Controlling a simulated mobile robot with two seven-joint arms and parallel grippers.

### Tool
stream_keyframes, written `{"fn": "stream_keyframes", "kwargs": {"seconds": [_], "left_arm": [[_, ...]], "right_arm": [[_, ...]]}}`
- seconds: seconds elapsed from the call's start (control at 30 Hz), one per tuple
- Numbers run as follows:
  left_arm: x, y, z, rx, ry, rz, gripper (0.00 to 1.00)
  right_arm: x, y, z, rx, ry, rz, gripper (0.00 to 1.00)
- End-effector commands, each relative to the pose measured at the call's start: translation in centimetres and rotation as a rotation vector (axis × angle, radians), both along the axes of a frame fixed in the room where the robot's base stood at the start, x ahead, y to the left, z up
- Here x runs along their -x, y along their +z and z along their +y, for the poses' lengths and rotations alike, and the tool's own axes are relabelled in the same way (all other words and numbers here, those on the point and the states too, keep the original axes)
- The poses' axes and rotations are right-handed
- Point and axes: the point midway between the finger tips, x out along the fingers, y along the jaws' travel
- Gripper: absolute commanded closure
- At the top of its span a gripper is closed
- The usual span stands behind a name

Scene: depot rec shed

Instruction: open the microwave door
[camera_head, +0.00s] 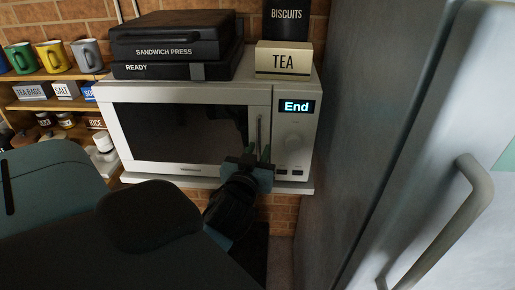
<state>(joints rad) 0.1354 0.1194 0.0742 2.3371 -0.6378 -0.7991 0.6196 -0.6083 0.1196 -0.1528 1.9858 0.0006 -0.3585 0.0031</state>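The white microwave (138,92) stands on a shelf against the brick wall. Its dark-windowed door (175,130) is shut, and its display reads "End". A slim vertical handle (259,130) runs along the door's right side. My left gripper (259,152) is at the lower end of this handle, with its two fingertips apart, one on either side of the handle in the picture. I cannot tell whether either finger touches it. The gripper and wrist hide the handle's bottom and part of the lower door edge. My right gripper is out of view.
A black sandwich press (165,48), a "TEA" box (283,62) and a dark "BISCUITS" tin (287,14) sit on top of the microwave. A tall grey fridge (375,100) with a bar handle (450,225) stands close on the right. Shelves with mugs (54,57) and jars are on the left.

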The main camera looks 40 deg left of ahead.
Motion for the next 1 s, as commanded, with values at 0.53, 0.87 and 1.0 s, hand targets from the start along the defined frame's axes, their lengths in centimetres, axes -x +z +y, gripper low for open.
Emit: {"fn": "stream_keyframes", "kwargs": {"seconds": [0.53,0.87,1.0], "left_arm": [[-1.01,-0.07,0.61,0.0,0.001,0.001,0.86],[-0.99,-0.07,0.6,0.0,0.001,0.001,1.0],[-1.02,-0.07,0.62,0.0,0.001,0.001,1.0]], "right_arm": [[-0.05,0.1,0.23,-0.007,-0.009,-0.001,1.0],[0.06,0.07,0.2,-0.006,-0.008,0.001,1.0],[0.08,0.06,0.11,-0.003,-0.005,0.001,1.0]]}}
